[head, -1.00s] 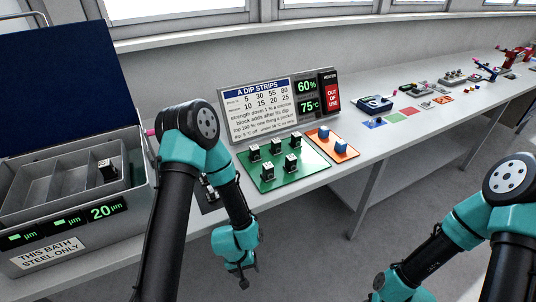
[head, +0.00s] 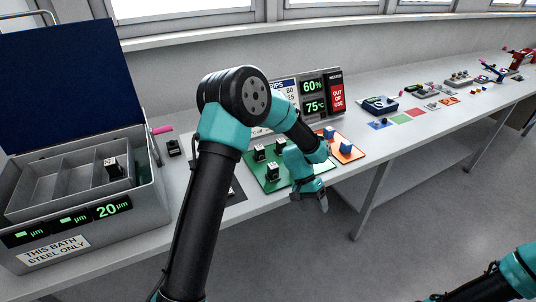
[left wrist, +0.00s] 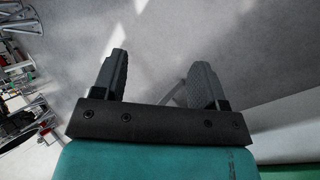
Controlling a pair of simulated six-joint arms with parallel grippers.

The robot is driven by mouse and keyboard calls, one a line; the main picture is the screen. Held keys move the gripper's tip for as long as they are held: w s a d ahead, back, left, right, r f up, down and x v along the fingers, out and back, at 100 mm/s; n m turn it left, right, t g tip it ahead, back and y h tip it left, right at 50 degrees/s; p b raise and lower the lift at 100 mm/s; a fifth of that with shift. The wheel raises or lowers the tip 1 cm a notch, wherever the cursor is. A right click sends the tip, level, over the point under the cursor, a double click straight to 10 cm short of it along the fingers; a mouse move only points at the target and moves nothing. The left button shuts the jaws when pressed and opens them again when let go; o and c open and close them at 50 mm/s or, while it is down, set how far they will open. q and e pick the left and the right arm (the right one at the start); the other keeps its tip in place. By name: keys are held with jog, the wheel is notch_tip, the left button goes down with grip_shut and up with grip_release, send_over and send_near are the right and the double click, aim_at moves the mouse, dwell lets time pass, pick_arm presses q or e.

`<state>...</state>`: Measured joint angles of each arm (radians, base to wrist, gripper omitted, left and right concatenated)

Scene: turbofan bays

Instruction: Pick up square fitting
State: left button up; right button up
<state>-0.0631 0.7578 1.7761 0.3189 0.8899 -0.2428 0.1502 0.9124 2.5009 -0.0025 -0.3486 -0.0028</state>
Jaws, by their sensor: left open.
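Several small black fittings with pale tops stand on a green mat (head: 258,175) on the bench; one fitting (head: 272,171) shows near its middle. I cannot tell which is the square fitting. My left gripper (head: 310,203) hangs past the mat's front edge, above the floor, apart from the fittings. The left arm hides part of the mat. In the left wrist view the left gripper (left wrist: 162,72) is open with nothing between its fingers. Another black fitting (head: 115,170) sits in the grey bath. My right gripper is out of view.
The grey bath (head: 90,210) with a raised blue lid (head: 65,80) stands at the left. An orange mat (head: 349,154) with blue blocks lies right of the green one. A display board (head: 314,98) stands behind. The floor in front is clear.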

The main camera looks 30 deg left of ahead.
pick_arm(q)
jog(key=w+a+r+m, duration=0.3)
jog(key=w+a+r, duration=0.15)
jog(key=r, duration=0.25)
notch_tip(320, 180, up, 15)
jog(key=m+t+y, duration=0.2)
jog(key=t+y, duration=0.1)
jog(key=y, duration=0.4)
send_over(259, 147)
jog(key=shift+w+a+r, duration=0.15)
jog(key=shift+r, duration=0.05)
notch_tip(259, 147, down, 12)
jog(key=shift+f, duration=0.15)
jog(key=shift+f, duration=2.6)
